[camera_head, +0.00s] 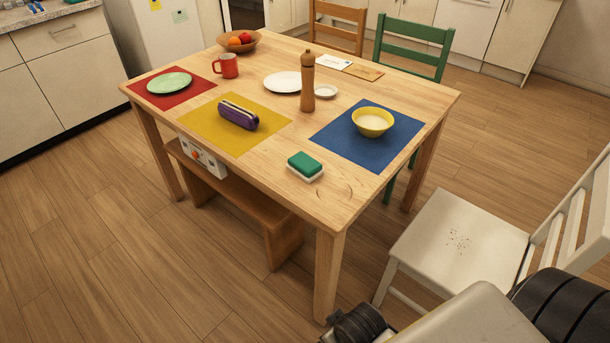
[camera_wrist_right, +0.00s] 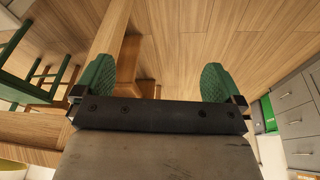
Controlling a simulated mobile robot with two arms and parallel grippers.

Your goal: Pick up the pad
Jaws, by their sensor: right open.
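The pad (camera_head: 305,166), a small block with a green top and white underside, lies on the wooden table (camera_head: 262,175) near its front edge in the head view. It is between the yellow and blue mats, touching neither. My right gripper (camera_wrist_right: 157,82) shows in the right wrist view with its two green fingers wide apart and nothing between them; wooden floor shows beyond. In the head view my right arm is at the bottom right, apart from the pad. My left gripper is not in view.
A purple case (camera_head: 238,115) lies on the yellow mat (camera_head: 197,122). A yellow bowl (camera_head: 372,122) stands on the blue mat (camera_head: 345,142). A tall brown mill (camera_head: 308,85) stands behind the pad. A white chair (camera_head: 455,235) stands right of the table. The tabletop around the pad is clear.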

